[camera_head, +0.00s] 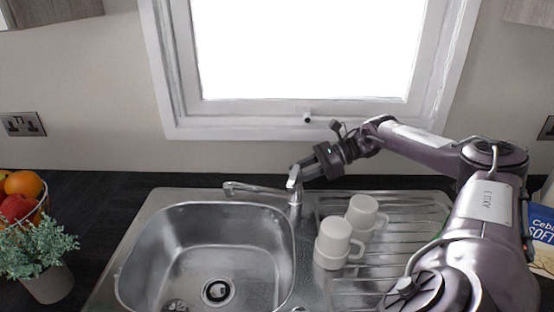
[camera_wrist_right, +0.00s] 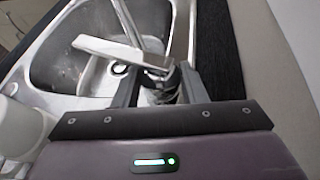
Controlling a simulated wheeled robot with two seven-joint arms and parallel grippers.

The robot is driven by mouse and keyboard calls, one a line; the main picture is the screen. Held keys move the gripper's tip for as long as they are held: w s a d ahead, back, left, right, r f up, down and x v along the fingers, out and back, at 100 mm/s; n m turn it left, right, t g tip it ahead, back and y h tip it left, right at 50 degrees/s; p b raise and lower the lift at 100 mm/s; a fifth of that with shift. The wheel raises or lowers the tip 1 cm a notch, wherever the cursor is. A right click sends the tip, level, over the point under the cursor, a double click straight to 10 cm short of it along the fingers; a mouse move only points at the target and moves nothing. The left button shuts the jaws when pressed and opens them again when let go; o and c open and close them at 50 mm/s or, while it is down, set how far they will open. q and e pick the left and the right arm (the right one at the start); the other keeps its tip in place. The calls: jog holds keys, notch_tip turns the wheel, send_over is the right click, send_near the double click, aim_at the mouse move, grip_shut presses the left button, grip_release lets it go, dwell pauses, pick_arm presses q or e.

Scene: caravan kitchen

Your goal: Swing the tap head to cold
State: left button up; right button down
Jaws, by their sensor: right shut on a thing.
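The chrome tap (camera_head: 294,204) stands at the back right corner of the sink basin. Its spout (camera_head: 250,189) points left over the basin. The tap head with its flat lever (camera_head: 294,177) is at the top of the tap. My right gripper (camera_head: 301,174) reaches in from the right and is shut on the tap head. In the right wrist view, the two fingers of the gripper (camera_wrist_right: 160,88) stand either side of the head, and the lever (camera_wrist_right: 118,52) sticks out to the left. The left gripper is not in view.
Two white mugs (camera_head: 332,243) (camera_head: 362,212) stand upside down on the ribbed drainer (camera_head: 400,225), close to my right arm. The basin (camera_head: 205,255) is empty. A potted plant (camera_head: 40,262) and a fruit basket (camera_head: 22,195) are at the left. A window is behind.

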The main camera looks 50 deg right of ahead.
jog(key=shift+s+f, duration=0.1)
jog(key=shift+f, duration=0.1)
jog(key=shift+g, duration=0.3)
jog(key=c, duration=1.1)
grip_release()
jog(key=shift+c, duration=0.2)
jog(key=shift+o, duration=1.3)
jog(key=shift+r, duration=0.15)
jog(key=shift+d+r, duration=0.1)
jog(key=v, duration=0.7)
jog(key=shift+s+d+b, duration=0.2)
jog(key=shift+b, duration=0.25)
